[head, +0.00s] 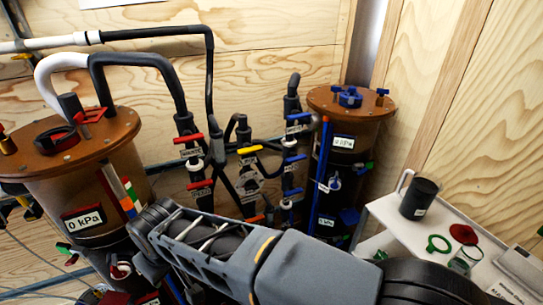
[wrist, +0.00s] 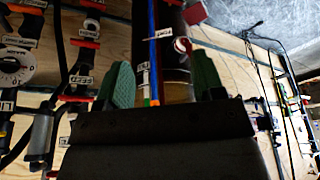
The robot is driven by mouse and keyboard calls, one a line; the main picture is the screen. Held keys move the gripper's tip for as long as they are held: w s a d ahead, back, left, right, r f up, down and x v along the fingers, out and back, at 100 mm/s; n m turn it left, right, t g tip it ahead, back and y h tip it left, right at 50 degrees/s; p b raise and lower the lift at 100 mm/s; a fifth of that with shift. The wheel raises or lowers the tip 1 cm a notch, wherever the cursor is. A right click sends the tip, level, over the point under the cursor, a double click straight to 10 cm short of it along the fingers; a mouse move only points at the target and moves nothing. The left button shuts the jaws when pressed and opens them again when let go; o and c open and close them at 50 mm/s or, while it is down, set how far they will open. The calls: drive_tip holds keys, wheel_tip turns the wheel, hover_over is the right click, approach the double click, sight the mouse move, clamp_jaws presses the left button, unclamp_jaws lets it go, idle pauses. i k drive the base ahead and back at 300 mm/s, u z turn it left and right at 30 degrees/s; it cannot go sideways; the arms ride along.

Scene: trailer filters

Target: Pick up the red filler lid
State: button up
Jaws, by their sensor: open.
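A flat red round disc, which looks like the red filler lid (head: 463,234), lies on the white cart (head: 385,212) at the right of the head view. It is not seen in the wrist view. My gripper (wrist: 162,82) shows in the wrist view with its two green-padded fingers apart and nothing between them. A dark cylinder with a blue stripe (wrist: 153,50) is behind the gap. In the head view my arm reaches left across the lower middle, well away from the cart's red disc; I cannot make out the fingertips there.
A black mug (head: 418,199), a green ring (head: 438,244) and a green-rimmed item (head: 465,259) are on the cart near the red disc. A brown-topped tank (head: 70,150) stands left, another (head: 350,105) behind right. Pipes with coloured valves (head: 240,165) fill the middle.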

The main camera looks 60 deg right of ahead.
sight(463, 233)
drive_tip(key=z, duration=2.25)
drive_tip(key=i, duration=0.55)
drive_tip(key=z, duration=1.35)
drive_tip(key=i, duration=0.5)
drive_tip(key=z, duration=0.05)
